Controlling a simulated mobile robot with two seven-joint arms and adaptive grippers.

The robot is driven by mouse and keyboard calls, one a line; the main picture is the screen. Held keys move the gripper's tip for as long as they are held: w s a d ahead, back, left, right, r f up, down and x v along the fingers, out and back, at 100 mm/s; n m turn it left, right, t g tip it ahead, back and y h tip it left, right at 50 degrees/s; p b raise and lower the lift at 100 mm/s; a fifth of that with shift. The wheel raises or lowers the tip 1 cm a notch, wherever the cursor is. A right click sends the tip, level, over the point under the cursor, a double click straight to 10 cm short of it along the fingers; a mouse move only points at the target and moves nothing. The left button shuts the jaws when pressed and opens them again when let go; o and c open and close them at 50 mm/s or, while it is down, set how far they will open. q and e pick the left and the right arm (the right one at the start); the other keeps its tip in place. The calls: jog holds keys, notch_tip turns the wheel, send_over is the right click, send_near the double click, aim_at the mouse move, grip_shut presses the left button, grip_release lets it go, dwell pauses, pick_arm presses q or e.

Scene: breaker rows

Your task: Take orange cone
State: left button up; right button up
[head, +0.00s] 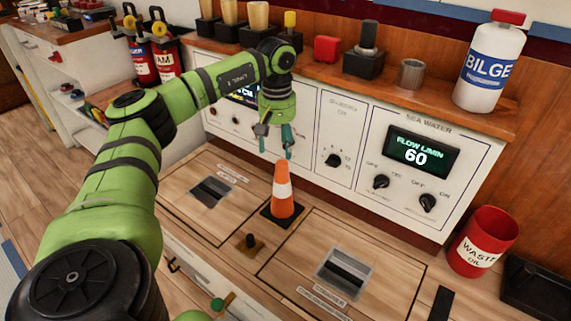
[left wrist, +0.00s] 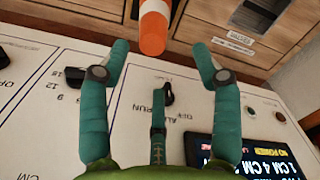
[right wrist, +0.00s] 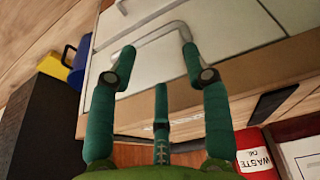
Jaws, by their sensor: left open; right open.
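The orange cone (head: 282,190) has a white band and a dark square base, and stands upright on the wooden counter between two hatch panels. My left gripper (head: 274,150) is open and empty above and just behind the cone's tip, apart from it. In the left wrist view the cone (left wrist: 154,28) shows at the top, beyond and between the open fingers of the left gripper (left wrist: 165,52); its base is cut off. My right gripper (right wrist: 152,55) is open and empty in the right wrist view, facing pale cabinet fronts with metal handles.
A control panel (head: 318,130) with knobs and displays rises behind the cone. A red waste oil bin (head: 483,242) is at right. A bilge bottle (head: 489,68) and several other items line the shelf above.

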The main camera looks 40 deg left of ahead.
aim_at(282, 162)
pick_arm(q)
jog(key=f, duration=0.1)
jog(key=f+b, duration=0.1)
jog(key=f, duration=0.2)
jog(key=shift+w+d+f, duration=0.15)
jog(key=shift+d+f, duration=0.05)
jog(key=shift+d, duration=0.15)
jog(key=shift+f+b, duration=0.4)
jog(key=shift+f, duration=0.75)
grip_shut()
pick_arm(e)
jog(key=r, duration=0.1)
jog(key=w+r+t, duration=0.1)
jog(key=r, duration=0.1)
jog(key=w+r+t, duration=0.1)
jog(key=shift+w+a+r, duration=0.1)
jog(key=shift+a+r, duration=0.25)
jog(key=shift+a, duration=0.05)
